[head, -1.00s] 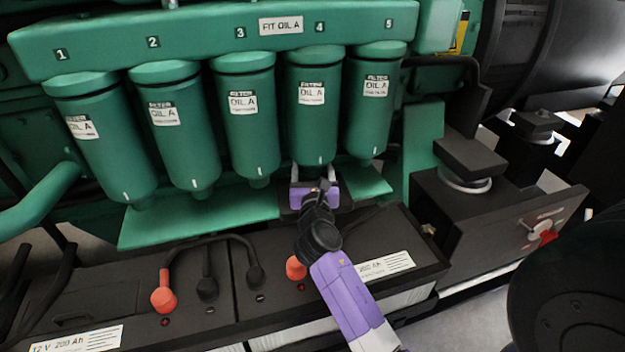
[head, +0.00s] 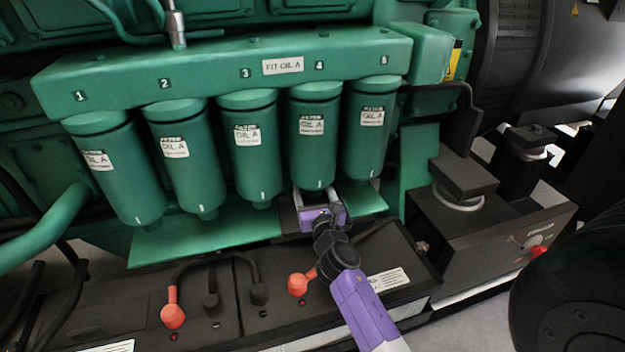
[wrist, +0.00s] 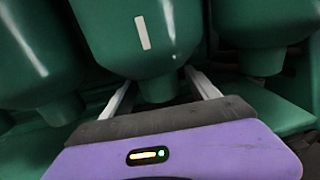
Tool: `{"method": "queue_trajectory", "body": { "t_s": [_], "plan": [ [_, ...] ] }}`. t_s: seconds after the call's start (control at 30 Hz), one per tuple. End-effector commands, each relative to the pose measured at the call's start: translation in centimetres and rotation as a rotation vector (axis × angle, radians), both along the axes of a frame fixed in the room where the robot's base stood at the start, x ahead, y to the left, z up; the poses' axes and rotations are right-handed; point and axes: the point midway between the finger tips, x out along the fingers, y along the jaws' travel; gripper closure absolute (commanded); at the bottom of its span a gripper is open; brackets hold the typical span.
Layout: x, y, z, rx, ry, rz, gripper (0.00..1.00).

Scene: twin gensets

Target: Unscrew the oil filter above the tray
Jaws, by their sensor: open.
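Several green oil filters hang in a row under a green header numbered 1 to 5. The filter under number 4 (head: 312,150) has a white "OIL A" label and hangs above the green tray (head: 215,238). My gripper (head: 318,194) is at the lower end of this filter, with its jaws open. In the wrist view, the same filter (wrist: 140,40) shows a white mark, and its narrow bottom end sits between the two pale fingers of my gripper (wrist: 160,88), with gaps on both sides. Filter 3 (head: 252,150) and filter 5 (head: 368,135) hang close on either side.
Batteries with a red terminal cap (head: 172,312) and black cables lie below the tray. A "FIT OIL A" sign (head: 283,65) is on the header. A dark box with a red switch (head: 537,252) stands at the right. Filter gaps are narrow.

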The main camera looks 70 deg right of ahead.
Motion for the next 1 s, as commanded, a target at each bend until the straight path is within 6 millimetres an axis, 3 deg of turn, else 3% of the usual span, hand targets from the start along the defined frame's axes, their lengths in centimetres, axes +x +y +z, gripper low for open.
{"method": "queue_trajectory", "body": {
  "t_s": [0.07, 1.0],
  "plan": [
    [0.02, -0.1, 0.67, 0.0, 0.003, 0.032, 0.31],
    [-0.01, -0.12, 0.49, -0.001, -0.001, 0.453, 0.31]
  ]
}}
